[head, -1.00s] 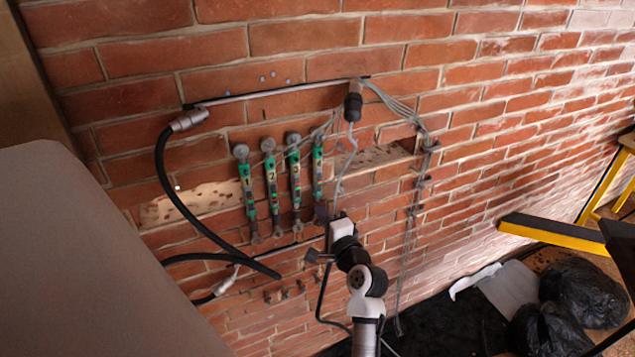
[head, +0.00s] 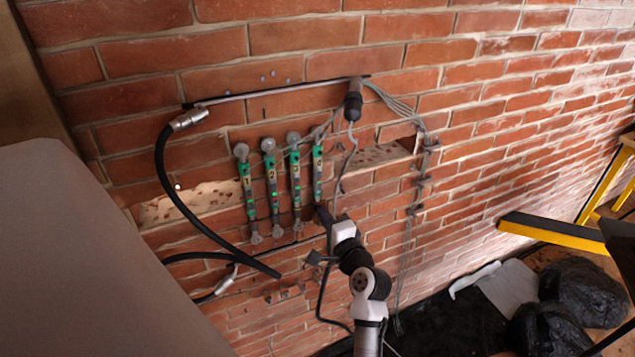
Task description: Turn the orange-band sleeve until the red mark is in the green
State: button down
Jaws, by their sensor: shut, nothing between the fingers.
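Several upright rod assemblies with green bands and numbers hang on the brick wall: rod 1 (head: 245,185), rod 2 (head: 271,180), rod 3 (head: 295,180) and rod 4 (head: 318,170). Small coloured spots show on the rods, some of them green. I cannot pick out an orange band, and a red mark in a green zone is too small to tell. My gripper (head: 322,216) is shut and empty, at the lower end of rod 4. I cannot tell whether it touches that rod. Its dark fingers hide the rod's lowest part.
A thick black hose (head: 170,185) loops at the left of the rods. A horizontal bar (head: 270,91) runs above them. Grey cables (head: 408,230) hang to the right. A yellow beam (head: 555,234) and black bags (head: 590,290) are at the far right.

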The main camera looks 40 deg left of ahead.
jog(key=shift+w, duration=0.25)
jog(key=shift+w+a, duration=0.15)
jog(key=shift+a, duration=0.2)
dwell(0.5)
jog(key=shift+s+a, duration=0.1)
jog(key=shift+s, duration=0.1)
dwell(0.4)
jog(key=shift+s+d, duration=0.15)
jog(key=shift+d, duration=0.35)
jog(key=v, duration=0.7)
dwell(0.7)
